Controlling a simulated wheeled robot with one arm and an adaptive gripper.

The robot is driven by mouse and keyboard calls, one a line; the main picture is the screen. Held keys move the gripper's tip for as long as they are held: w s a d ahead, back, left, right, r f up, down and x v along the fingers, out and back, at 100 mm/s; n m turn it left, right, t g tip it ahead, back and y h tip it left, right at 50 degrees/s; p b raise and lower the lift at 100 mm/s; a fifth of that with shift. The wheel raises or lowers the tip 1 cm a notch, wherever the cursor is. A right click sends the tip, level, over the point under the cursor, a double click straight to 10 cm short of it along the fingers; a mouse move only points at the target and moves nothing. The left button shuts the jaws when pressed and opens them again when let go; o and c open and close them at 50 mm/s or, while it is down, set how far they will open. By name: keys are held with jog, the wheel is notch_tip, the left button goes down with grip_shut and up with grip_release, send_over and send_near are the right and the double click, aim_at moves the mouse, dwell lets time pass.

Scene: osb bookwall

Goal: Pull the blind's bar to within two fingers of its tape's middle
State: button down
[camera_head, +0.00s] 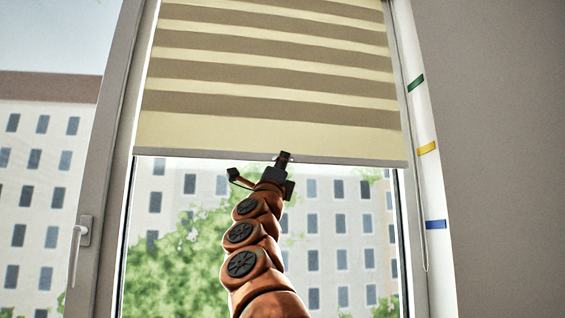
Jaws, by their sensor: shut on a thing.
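The blind (270,75) has cream and tan bands and hangs across the upper window. Its grey bottom bar (350,161) runs nearly level, slightly lower at the right end. Three tapes mark the white frame at the right: green (415,83), yellow (427,148) and blue (436,225). The bar's right end is a little below the yellow tape and well above the blue one in the picture. Which tape is the blind's is not shown. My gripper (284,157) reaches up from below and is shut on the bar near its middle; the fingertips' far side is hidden.
A white window handle (81,238) sits on the left frame (104,180). A thin cord (424,240) hangs along the right frame. The grey wall (500,130) is bare. Below the bar, the window opening is clear apart from my arm.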

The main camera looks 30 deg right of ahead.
notch_tip(320, 180, down, 18)
jog(key=b, duration=1.6)
jog(key=shift+f, duration=0.2)
jog(key=c, duration=1.6)
grip_release()
jog(key=shift+o, duration=0.2)
jog(key=shift+a+f, duration=0.1)
jog(key=v, duration=1.1)
jog(key=shift+a+f, duration=0.2)
jog(key=shift+f, duration=0.1)
jog(key=shift+r, duration=0.1)
